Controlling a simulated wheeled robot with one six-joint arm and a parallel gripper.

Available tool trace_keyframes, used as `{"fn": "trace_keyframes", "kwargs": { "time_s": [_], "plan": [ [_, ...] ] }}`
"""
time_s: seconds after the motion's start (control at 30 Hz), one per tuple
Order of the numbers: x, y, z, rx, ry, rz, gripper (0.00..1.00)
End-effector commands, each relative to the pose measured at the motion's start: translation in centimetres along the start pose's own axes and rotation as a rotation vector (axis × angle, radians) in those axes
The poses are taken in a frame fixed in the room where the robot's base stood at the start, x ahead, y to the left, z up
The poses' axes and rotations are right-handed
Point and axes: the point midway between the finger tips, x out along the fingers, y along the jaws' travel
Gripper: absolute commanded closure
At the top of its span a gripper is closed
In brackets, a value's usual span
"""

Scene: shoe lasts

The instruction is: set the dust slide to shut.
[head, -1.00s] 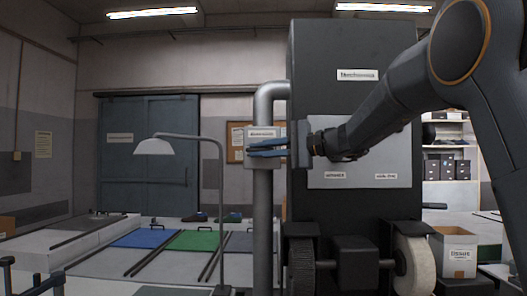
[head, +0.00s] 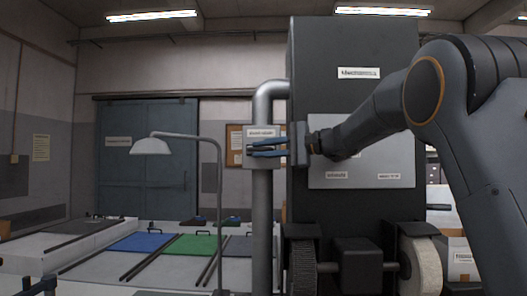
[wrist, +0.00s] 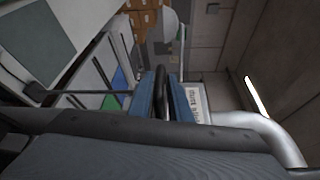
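The dust slide appears to be the pale box with a label (head: 262,132) on the upright grey pipe, left of the dark machine. My gripper (head: 262,149) is right in front of this box, its two blue fingers pointing left and set apart, one above the other. In the wrist view the fingers (wrist: 160,97) reach toward the pipe, with a dark bar showing between them. The labelled plate (wrist: 195,102) is just right of them. Whether the fingers touch the bar cannot be told. The slide's own position is hidden by the fingers.
The tall dark machine (head: 350,95) with a light panel stands close to the right of the gripper, wheels below it. A desk lamp (head: 151,146) stands left of the pipe (head: 263,225). Benches with blue and green mats (head: 195,244) lie left.

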Motion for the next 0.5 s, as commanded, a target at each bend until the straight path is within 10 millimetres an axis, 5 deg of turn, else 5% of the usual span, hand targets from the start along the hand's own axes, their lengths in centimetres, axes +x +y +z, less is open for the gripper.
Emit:
{"fn": "trace_keyframes", "kwargs": {
  "time_s": [0.5],
  "plan": [
    [-0.9,0.2,0.5,-0.001,-0.012,0.001,0.71]
  ]
}}
